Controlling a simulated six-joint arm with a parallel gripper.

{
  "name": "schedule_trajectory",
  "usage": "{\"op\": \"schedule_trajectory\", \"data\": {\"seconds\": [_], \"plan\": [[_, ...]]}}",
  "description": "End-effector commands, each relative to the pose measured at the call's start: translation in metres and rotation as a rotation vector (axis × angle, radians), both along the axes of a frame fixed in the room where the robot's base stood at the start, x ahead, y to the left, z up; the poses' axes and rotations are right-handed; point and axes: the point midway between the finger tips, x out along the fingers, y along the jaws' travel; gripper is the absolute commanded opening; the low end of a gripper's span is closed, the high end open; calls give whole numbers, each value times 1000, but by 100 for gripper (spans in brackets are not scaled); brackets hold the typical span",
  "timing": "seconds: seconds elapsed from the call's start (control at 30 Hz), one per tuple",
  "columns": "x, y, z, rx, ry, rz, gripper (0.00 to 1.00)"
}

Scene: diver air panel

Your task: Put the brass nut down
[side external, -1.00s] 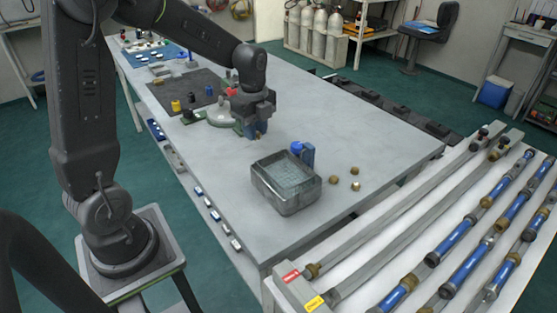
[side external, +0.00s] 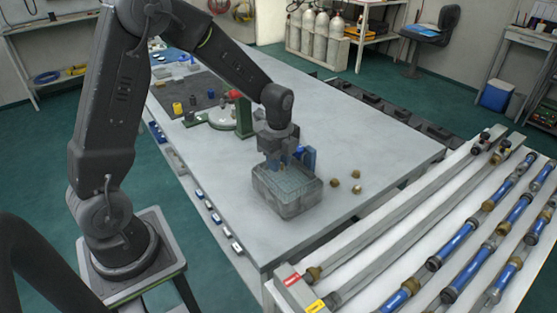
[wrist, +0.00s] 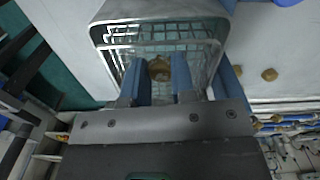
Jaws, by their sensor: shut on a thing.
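My gripper (side external: 279,166) is over the grey metal tank (side external: 289,206), which has a wire basket inside it. In the wrist view, my gripper's two blue fingers (wrist: 160,78) are shut on a brass nut (wrist: 160,68). The wire basket (wrist: 205,45) shows below and around the fingers. The nut is between the fingertips, over the basket; I cannot tell whether it touches the wire. In the side view the held nut is too small to make out clearly.
Several brass nuts (side external: 335,182) lie on the grey table (side external: 385,150) right of the tank. A blue part (side external: 308,158) stands at the tank's far right side. A round grey fixture with a green post (side external: 243,112) stands farther back. A rack of blue tubes (side external: 470,225) is at right.

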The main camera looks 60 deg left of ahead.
Motion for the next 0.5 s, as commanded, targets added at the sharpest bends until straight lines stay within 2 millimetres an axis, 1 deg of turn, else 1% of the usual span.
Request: {"op": "schedule_trajectory", "data": {"seconds": [0.4,0.5], "plan": [[0,0,-12,0,1,0,1],[0,0,-12,0,1,0,1]]}}
